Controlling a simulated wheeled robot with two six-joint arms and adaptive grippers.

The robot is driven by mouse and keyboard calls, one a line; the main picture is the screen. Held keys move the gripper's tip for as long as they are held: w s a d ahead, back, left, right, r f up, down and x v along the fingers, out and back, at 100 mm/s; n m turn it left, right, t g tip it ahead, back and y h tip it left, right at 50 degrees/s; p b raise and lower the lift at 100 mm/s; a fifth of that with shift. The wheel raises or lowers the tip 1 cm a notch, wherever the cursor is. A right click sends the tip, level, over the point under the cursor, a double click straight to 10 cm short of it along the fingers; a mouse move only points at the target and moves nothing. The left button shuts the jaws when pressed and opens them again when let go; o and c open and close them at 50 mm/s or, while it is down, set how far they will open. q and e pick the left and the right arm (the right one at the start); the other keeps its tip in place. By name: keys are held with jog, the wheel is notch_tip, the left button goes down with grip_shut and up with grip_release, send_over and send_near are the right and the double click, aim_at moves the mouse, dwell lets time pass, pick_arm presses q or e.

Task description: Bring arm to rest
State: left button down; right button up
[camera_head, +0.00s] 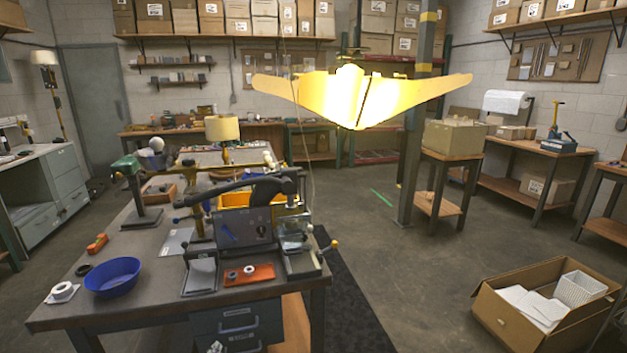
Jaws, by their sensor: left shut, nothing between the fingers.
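A small grey metallic piece at the very bottom edge, in front of the bench drawers, looks like the tip of my left gripper (216,347). It is shut and empty, and nearly all of it is cut off by the frame. It touches nothing that I can see. My right gripper is not in view. On the workbench (140,300), a black jointed fixture arm (240,188) stretches over a dark panel (243,228). A lamp with a cream shade (222,129) stands behind it.
A bright yellow winged lamp (360,98) hangs over the room. The bench holds a blue bowl (112,277), a white roll (62,292) and an orange tray (249,274). An open cardboard box (495,318) sits at right.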

pick_arm(q)
jog(key=s+f+n+g+p, duration=0.2)
jog(key=s+f+n+g, duration=0.3)
jog(key=s+f, duration=1.6)
jog(key=s+f+n+g, duration=0.1)
jog(key=s+f, duration=0.3)
jog(key=s, duration=0.6)
jog(key=s+f+n+g, duration=0.1)
jog(key=s+f+g, duration=0.3)
jog(key=s, duration=0.6)
jog(key=s+f+n+g+h+p, duration=0.1)
jog(key=s+f, duration=0.4)
jog(key=s, duration=0.5)
jog(key=shift+s+a+f+g, duration=0.15)
jog(key=shift+f+g, duration=0.2)
jog(key=shift+g, duration=0.55)
